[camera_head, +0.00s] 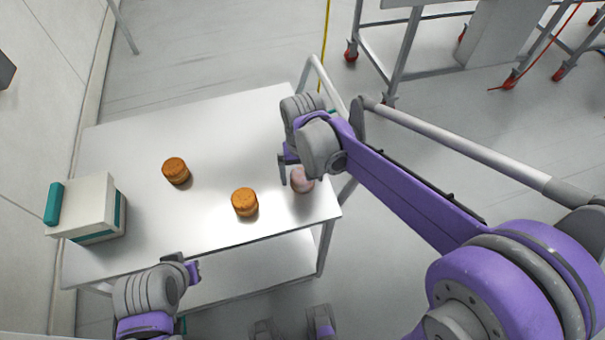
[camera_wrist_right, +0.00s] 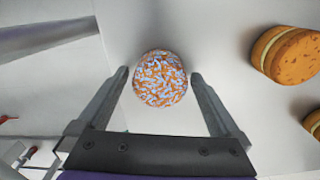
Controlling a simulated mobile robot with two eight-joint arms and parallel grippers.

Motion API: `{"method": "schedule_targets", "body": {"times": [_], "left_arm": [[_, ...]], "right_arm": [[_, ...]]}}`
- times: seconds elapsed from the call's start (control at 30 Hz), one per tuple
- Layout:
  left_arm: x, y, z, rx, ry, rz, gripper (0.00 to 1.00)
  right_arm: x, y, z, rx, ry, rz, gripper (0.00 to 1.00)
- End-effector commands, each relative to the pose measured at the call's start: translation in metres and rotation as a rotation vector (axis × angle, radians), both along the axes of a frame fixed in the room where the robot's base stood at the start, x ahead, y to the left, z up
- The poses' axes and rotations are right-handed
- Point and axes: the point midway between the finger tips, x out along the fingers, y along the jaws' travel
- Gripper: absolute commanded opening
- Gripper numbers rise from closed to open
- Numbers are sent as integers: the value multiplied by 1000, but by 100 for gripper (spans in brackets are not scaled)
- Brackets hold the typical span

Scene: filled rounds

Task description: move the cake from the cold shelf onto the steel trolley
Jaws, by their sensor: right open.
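A steel trolley (camera_head: 130,125) with a flat top and a lower shelf stands in front of me. A speckled round cake (camera_head: 302,181) sits on its top near the right edge; in the right wrist view the cake (camera_wrist_right: 160,78) shows orange with pale blue flecks. My right gripper (camera_head: 292,178) is open, its fingers on either side of the speckled cake, with gaps visible between cake and fingers in the right wrist view. My left gripper (camera_head: 190,271) is at the trolley's front edge, low in the head view; its jaws are unclear. I cannot make out a cold shelf.
Two orange-brown filled rounds, one at the middle front (camera_head: 244,202) and one farther back left (camera_head: 176,171), stand on the trolley. A white and teal box (camera_head: 90,207) is at the left edge. A wheeled metal frame (camera_head: 399,55) stands behind right. The trolley's back is clear.

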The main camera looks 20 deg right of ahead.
Motion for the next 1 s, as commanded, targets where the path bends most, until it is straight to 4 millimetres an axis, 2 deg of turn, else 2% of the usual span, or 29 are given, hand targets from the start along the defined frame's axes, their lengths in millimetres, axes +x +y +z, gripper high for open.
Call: {"method": "schedule_targets", "body": {"times": [0.17, 0.4, 0.6, 0.8, 0.9, 1.0], "left_arm": [[1, 0, 4, 0, -2, 0, 0], [2, 0, 10, 0, -4, 0, 0], [3, 0, 14, 0, -6, 0, 0], [3, 0, 15, 0, -6, 0, 0], [3, 0, 15, 0, -6, 0, 0], [3, 0, 15, 0, -6, 0, 0]], "right_arm": [[0, 0, 18, 0, 0, 0, 100], [0, 0, 70, 0, -1, 0, 100], [0, 0, 106, 0, 0, 0, 100], [0, 0, 122, 0, 0, 0, 100], [-1, -1, 123, 1, -3, 1, 100], [-11, -7, 118, 4, -29, 7, 100]]}}
